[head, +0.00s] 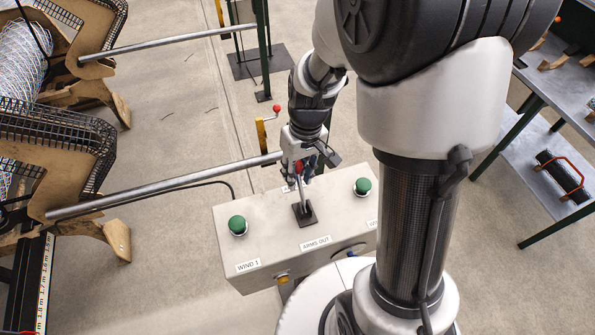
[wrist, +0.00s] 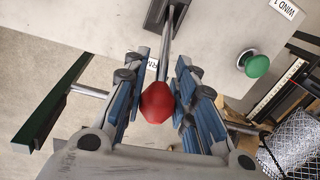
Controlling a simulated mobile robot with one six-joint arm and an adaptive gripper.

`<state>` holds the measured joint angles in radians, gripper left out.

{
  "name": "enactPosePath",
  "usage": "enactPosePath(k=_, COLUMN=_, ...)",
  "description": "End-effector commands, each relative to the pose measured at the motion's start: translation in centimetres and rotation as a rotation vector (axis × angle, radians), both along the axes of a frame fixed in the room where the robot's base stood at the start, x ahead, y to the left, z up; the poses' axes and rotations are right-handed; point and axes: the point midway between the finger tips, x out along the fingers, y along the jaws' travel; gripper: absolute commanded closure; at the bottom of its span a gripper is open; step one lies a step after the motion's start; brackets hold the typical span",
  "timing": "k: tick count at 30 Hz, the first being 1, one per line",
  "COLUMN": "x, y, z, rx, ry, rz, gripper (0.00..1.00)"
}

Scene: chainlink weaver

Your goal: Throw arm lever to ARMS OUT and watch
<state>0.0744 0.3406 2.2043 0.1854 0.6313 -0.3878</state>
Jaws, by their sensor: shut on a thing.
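The arm lever is a metal rod (head: 300,190) with a red knob (wrist: 158,102), rising from a dark slot plate (head: 305,215) on the grey console (head: 270,257). The ARMS OUT label (head: 316,243) is on the near side of the plate. In the head view the knob is on the far side, away from that label. A partly hidden label (wrist: 155,63) shows behind the rod in the wrist view. My gripper (wrist: 164,77) is shut on the lever at its knob, with blue-padded fingers on both sides.
Green buttons stand left (head: 237,225) and right (head: 362,187) of the lever, with a WIND 1 label (head: 247,265) near the left one. Long metal bars (head: 165,187) reach left to wooden-sided machines holding wire mesh (head: 20,60). A metal table (head: 555,75) stands at right.

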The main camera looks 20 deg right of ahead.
Motion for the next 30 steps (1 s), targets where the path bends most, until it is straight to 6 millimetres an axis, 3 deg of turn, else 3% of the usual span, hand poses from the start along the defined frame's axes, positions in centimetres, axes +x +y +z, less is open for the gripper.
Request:
enactPosePath(k=8, x=0.01, y=0.00, z=0.02, rx=0.000, ry=0.000, rz=0.000, gripper=1.00)
enactPosePath(k=30, x=0.87, y=0.47, z=0.13, rx=0.000, ry=-0.041, rz=0.000, gripper=1.00)
